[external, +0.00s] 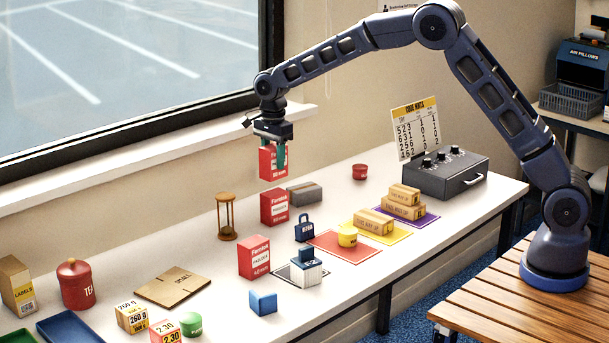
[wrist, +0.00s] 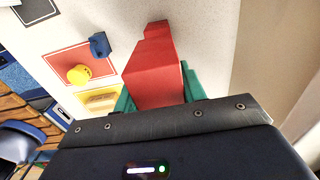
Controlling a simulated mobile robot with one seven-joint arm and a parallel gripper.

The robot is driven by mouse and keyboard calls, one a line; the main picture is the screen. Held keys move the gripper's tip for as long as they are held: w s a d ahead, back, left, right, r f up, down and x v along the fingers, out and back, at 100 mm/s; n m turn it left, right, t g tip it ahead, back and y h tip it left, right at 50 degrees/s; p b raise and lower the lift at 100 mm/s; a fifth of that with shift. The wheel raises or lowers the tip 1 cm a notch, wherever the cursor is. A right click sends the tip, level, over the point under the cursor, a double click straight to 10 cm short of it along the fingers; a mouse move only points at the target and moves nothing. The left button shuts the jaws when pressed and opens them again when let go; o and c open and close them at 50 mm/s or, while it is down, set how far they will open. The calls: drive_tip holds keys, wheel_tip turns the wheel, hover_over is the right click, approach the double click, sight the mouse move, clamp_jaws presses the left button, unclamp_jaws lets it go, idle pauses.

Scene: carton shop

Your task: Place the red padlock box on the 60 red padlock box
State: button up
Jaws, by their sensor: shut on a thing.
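My gripper (external: 272,158) is shut on a red box (external: 267,164) with a white label, held upright in the air over the back of the table; the small print on it is too small to read surely. Below it a second red padlock box (external: 274,208) stands on the table, with a small gap between them in the external view. A third red padlock box (external: 254,257) stands nearer the front and seems marked 48 mm. In the wrist view the held red box (wrist: 154,80) sits between the green fingers, with more red showing beyond it.
A grey block (external: 304,193) lies close right of the standing box. An hourglass (external: 227,217) is to its left, and a blue padlock-shaped weight (external: 304,229) in front. A red mat (external: 343,248) bears a yellow cylinder (external: 347,237).

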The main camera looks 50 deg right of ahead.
sight(274, 171)
drive_tip(key=shift+f, duration=2.15)
drive_tip(key=shift+f, duration=0.1)
drive_tip(key=o, duration=1.1)
